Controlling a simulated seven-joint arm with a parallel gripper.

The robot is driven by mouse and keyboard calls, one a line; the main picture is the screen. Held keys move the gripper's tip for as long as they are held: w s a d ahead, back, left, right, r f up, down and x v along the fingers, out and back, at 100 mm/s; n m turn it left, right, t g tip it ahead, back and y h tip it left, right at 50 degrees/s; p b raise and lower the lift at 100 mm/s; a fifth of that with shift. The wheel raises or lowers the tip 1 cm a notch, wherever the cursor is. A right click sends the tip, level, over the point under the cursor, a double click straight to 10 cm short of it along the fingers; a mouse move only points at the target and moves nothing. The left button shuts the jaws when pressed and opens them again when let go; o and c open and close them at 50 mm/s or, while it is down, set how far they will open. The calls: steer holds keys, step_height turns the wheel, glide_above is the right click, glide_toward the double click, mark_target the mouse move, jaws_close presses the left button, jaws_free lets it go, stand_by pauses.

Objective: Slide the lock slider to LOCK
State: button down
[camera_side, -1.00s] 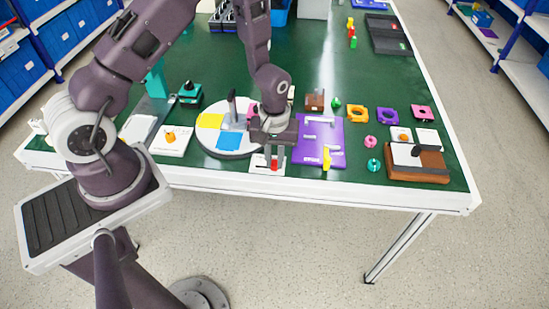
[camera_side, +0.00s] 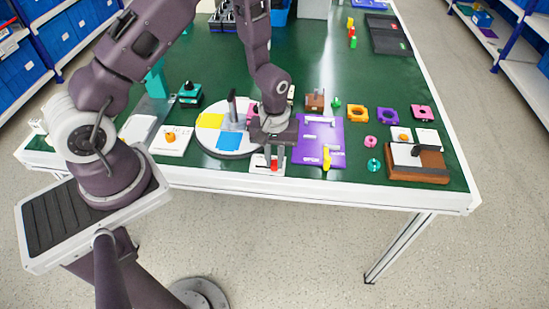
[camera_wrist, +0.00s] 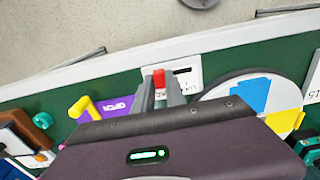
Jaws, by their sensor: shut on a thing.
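The lock slider is a small red block (camera_side: 274,164) on a white plate (camera_side: 259,165) at the near edge of the green table. In the wrist view the red block (camera_wrist: 158,77) shows between my two fingertips, and the white plate (camera_wrist: 184,62) with small dark lettering lies around it. My gripper (camera_side: 274,158) points down over the plate and is shut on the red slider; it also shows in the wrist view (camera_wrist: 160,90). The lettering is too small to read, and my fingers hide part of the slider and its track.
A round turntable (camera_side: 229,153) with yellow and blue sectors stands just left of my gripper. A purple board (camera_side: 334,140) with a yellow handle (camera_side: 327,158) stands close on the right. A brown wooden box (camera_side: 420,175) is farther right. The table's white front edge (camera_side: 300,187) is close.

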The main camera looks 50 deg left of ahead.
mark_target(258, 167)
steer(key=shift+s+a, duration=1.6)
steer(key=c, duration=1.4)
jaws_free()
steer(key=shift+o, duration=0.2)
step_height(258, 167, up, 7)
